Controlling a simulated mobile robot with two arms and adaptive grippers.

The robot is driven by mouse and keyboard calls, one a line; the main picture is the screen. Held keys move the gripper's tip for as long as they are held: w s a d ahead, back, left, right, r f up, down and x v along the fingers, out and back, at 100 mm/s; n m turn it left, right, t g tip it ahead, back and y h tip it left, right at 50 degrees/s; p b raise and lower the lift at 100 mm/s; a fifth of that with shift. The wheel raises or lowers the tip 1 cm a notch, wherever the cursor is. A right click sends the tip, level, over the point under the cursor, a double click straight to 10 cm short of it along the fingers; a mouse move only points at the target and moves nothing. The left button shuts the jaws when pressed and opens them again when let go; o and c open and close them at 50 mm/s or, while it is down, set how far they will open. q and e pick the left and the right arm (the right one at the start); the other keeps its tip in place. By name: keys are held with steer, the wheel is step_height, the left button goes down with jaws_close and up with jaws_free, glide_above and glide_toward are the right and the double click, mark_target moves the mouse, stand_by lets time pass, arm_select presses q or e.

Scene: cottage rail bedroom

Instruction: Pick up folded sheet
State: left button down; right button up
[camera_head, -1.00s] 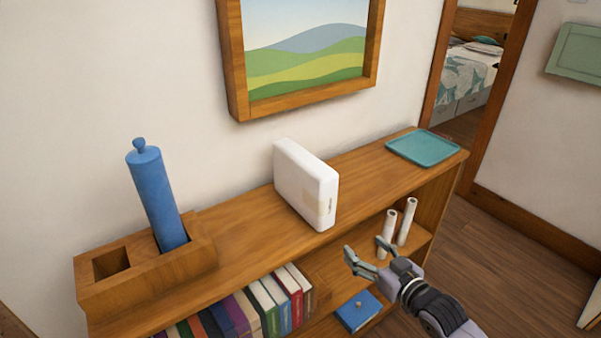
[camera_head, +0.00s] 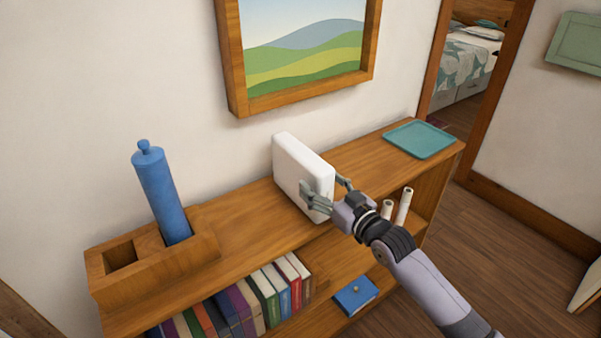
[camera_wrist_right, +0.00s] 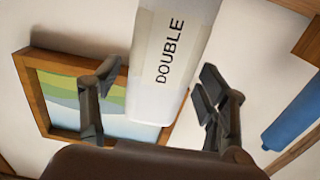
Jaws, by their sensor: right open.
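The folded sheet (camera_head: 295,168) is a white, thick, rounded slab standing upright on the top of the wooden shelf. In the right wrist view the sheet (camera_wrist_right: 168,60) shows a pale band with the word "DOUBLE" and reaches down between the fingers. My right gripper (camera_head: 330,190) is at the sheet's near right end, with one finger in front of it and the other at its far side. In the right wrist view the gripper (camera_wrist_right: 150,100) is open, with gaps visible beside the sheet. My left gripper is not in view.
A blue cylinder (camera_head: 160,195) stands in a wooden holder (camera_head: 195,262) at the left. A teal tray (camera_head: 420,139) lies on the shelf top (camera_head: 245,220) at the right. Books (camera_head: 250,305), a blue box (camera_head: 356,295) and white rolls (camera_head: 404,206) sit below. A framed picture hangs above.

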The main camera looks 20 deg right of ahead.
mark_target(301, 176)
steer(key=p+x, duration=0.1)
steer(key=x, duration=0.4)
steer(key=shift+w+d+f+p, duration=0.1)
steer(key=shift+w+f+p, duration=0.05)
steer(key=shift+p, duration=0.2)
steer(key=shift+w+f, duration=0.1)
steer(key=shift+w, duration=0.2)
steer(key=shift+s, duration=0.1)
steer(key=shift+c, duration=0.6)
jaws_close()
